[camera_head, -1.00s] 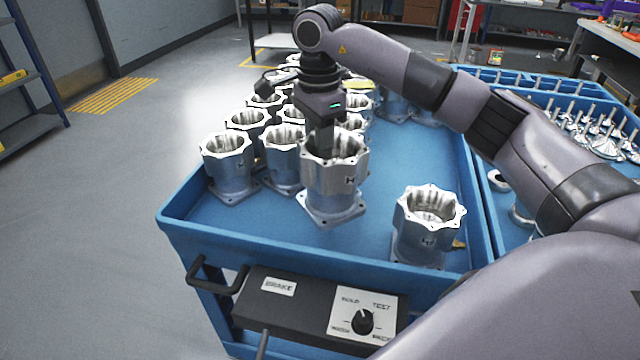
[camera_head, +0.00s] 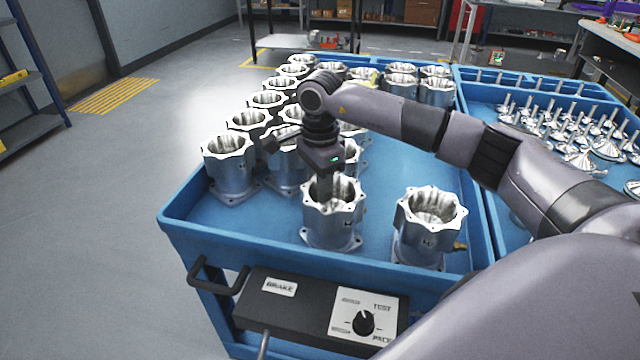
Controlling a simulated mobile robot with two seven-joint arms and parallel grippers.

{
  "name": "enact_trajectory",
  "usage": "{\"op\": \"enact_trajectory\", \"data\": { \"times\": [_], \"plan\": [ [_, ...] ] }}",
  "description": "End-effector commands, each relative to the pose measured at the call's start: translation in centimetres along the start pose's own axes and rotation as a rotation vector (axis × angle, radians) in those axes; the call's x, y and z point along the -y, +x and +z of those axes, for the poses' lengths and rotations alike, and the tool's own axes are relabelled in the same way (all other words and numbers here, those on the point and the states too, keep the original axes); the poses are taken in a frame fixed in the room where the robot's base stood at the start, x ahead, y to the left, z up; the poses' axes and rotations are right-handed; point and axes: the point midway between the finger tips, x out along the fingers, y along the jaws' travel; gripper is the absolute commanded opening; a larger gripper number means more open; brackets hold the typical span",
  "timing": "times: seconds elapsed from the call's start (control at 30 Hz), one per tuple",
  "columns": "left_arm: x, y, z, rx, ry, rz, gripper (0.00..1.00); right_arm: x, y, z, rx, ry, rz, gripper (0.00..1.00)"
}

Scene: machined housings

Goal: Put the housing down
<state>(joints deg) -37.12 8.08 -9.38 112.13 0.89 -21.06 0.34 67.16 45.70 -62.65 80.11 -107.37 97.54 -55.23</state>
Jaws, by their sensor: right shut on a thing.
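The housing (camera_head: 333,222) is a silver machined cylinder with a scalloped rim and a square base flange. It stands upright at the front middle of the blue cart tray (camera_head: 280,232), and its base looks to be on or very near the tray floor. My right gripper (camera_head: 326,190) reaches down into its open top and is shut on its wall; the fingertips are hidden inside. My left gripper is not in view.
Another housing (camera_head: 430,222) stands to the right, with a gap between. Several more housings, one at the front left (camera_head: 229,165), fill the left side and back. A tray of metal parts (camera_head: 585,150) lies at right. Bare tray floor shows right of centre.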

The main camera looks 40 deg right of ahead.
Motion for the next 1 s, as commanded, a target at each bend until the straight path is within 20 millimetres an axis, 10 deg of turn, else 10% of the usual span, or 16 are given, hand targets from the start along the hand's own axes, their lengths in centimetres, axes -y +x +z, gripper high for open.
{"op": "enact_trajectory", "data": {
  "times": [0.13,0.17,0.23,0.63,1.0],
  "plan": [
    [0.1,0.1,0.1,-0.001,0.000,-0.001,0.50,0.1,0.0,0.1,0.002,0.000,-0.003,0.00],
    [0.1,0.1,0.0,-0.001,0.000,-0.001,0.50,0.0,0.1,0.0,0.000,-0.001,0.000,0.34],
    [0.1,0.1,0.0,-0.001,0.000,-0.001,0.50,0.0,0.1,0.0,0.000,-0.001,0.000,0.50],
    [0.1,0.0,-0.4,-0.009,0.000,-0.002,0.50,0.1,-0.8,0.0,0.001,-0.001,-0.002,0.50],
    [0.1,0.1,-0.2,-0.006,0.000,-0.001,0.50,0.1,-8.3,0.1,0.001,-0.001,-0.005,0.50]
  ]
}}
